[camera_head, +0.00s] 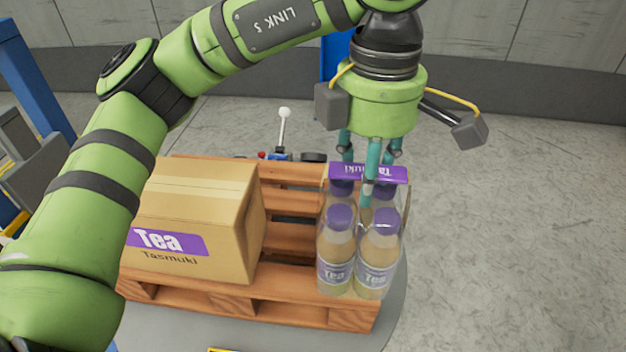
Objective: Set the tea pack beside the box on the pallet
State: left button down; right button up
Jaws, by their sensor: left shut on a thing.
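The tea pack (357,255) is a clear-wrapped group of bottles with purple caps and a purple top strip. It is upright at the right end of the wooden pallet (270,306). I cannot tell whether its base touches the boards. My left gripper (369,165) points down from above, with its teal fingers shut on the pack's top strip. The cardboard box (200,215), marked Tea Tasmuki, sits on the left part of the pallet, with a gap between it and the pack. My left arm hides the box's left side. My right gripper is not in view.
Bare pallet slats (288,240) show between the box and the pack. A small lever with a white knob (284,113) stands behind the pallet. A blue post (35,85) rises at the left. The grey floor at the right is clear.

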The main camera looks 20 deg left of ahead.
pick_arm(q)
jog(key=shift+w+a, duration=0.15)
jog(key=w+a+f+p, duration=0.6)
jog(key=w+f, duration=0.3)
jog(key=f, duration=0.1)
jog(key=shift+f, duration=0.35)
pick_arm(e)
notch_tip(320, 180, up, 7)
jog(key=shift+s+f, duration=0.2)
pick_arm(q)
jog(key=shift+w, duration=0.1)
jog(key=c, duration=0.8)
grip_release()
jog(key=shift+f, duration=0.15)
jog(key=shift+o, duration=0.2)
notch_tip(320, 180, up, 12)
jog(key=b, duration=0.2)
jog(key=shift+b, duration=0.3)
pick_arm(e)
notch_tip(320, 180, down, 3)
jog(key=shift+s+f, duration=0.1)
